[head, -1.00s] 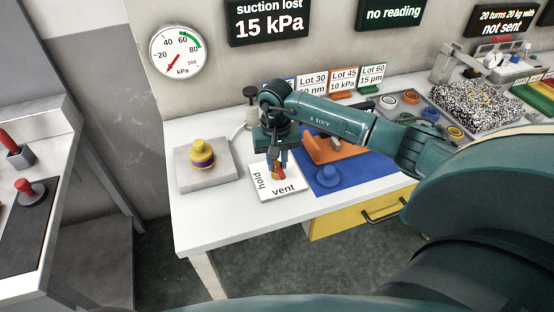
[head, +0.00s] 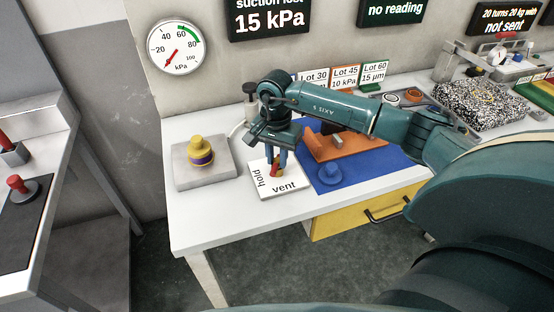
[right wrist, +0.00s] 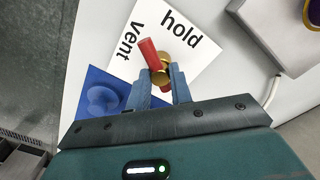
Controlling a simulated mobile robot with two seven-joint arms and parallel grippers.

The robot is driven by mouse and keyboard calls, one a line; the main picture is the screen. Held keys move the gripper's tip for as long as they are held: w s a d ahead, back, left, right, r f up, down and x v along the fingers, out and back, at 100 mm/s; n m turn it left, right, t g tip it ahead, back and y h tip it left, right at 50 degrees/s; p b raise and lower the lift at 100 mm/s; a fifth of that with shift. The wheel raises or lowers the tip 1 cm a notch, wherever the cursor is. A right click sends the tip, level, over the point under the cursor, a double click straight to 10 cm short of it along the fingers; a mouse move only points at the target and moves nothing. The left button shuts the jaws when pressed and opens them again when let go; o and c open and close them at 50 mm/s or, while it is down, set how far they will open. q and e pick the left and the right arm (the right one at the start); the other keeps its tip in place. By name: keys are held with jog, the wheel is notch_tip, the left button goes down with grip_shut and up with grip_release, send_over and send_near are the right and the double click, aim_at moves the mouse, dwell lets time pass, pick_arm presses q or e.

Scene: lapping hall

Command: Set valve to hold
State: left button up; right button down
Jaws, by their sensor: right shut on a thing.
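The valve is a brass body (right wrist: 186,64) with a red handle (right wrist: 151,55), on a white card (head: 292,190) lettered "hold" and "vent". In the right wrist view the handle's free end points up between the words "vent", at left, and "hold", at upper right. My right gripper (right wrist: 161,86) has its blue fingers low around the handle and is shut on it. In the head view this gripper (head: 276,168) reaches down onto the card and partly hides the valve. My left gripper is not in view.
A grey block (head: 207,177) with a yellow and purple knobbed piece (head: 200,152) stands left of the card. A blue mat (head: 350,181) with a blue knobbed piece (head: 328,172) lies to the right. A round gauge (head: 174,46) and a display reading "15 kPa" (head: 268,18) hang behind.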

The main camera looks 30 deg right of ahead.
jog(key=m, duration=0.3)
jog(key=shift+b, duration=0.4)
jog(key=m, duration=0.2)
jog(key=shift+w+m+b, duration=0.1)
jog(key=shift+m+b, duration=0.2)
jog(key=m, duration=0.3)
jog(key=shift+d+r+m+b, duration=0.1)
jog(key=shift+m+b, duration=0.2)
jog(key=shift+m, duration=0.9)
jog(key=c, duration=1.3)
grip_release()
jog(key=shift+o, duration=0.2)
